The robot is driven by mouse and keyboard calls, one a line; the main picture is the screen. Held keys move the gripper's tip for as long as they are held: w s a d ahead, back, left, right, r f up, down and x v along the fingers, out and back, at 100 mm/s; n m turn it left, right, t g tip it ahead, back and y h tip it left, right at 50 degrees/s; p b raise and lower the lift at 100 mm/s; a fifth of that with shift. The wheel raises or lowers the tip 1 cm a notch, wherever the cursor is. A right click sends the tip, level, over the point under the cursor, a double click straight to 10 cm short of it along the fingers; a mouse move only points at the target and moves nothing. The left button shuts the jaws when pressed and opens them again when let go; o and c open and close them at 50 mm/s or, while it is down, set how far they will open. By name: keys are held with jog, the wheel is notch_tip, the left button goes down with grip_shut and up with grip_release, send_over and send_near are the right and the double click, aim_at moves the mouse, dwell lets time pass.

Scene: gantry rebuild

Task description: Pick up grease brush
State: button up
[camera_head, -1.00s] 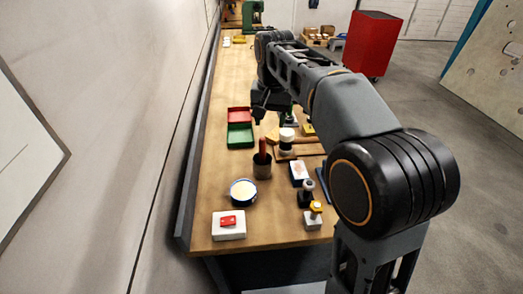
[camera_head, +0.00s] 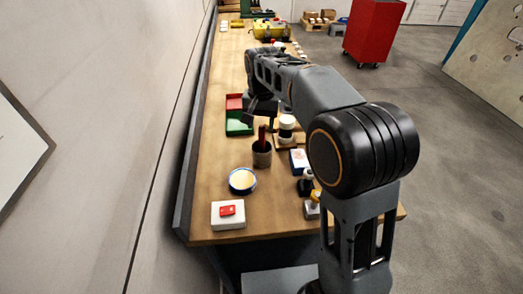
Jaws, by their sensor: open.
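A dark red handle (camera_head: 262,135), which looks like the grease brush, stands nearly upright in a grey-brown cup (camera_head: 262,156) on the wooden workbench; its lower end is hidden inside the cup. My gripper (camera_head: 262,112) is open, pointing down, just beyond and above the handle in the picture. Its dark fingers are small and partly blend together. I see no contact between fingers and handle, and nothing in the jaws.
A blue-rimmed bowl of cream-coloured stuff (camera_head: 242,181) and a white box with a red top (camera_head: 228,214) stand nearer. Red (camera_head: 234,102) and green (camera_head: 239,125) trays lie left of the gripper. A white-topped jar (camera_head: 287,123) stands close right of the cup.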

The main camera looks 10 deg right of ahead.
aim_at(262, 145)
jog(key=shift+w+d+f, duration=0.1)
jog(key=shift+f, duration=1)
jog(key=shift+d+f, duration=0.1)
jog(key=shift+f, duration=0.95)
jog(key=shift+c, duration=0.3)
grip_shut()
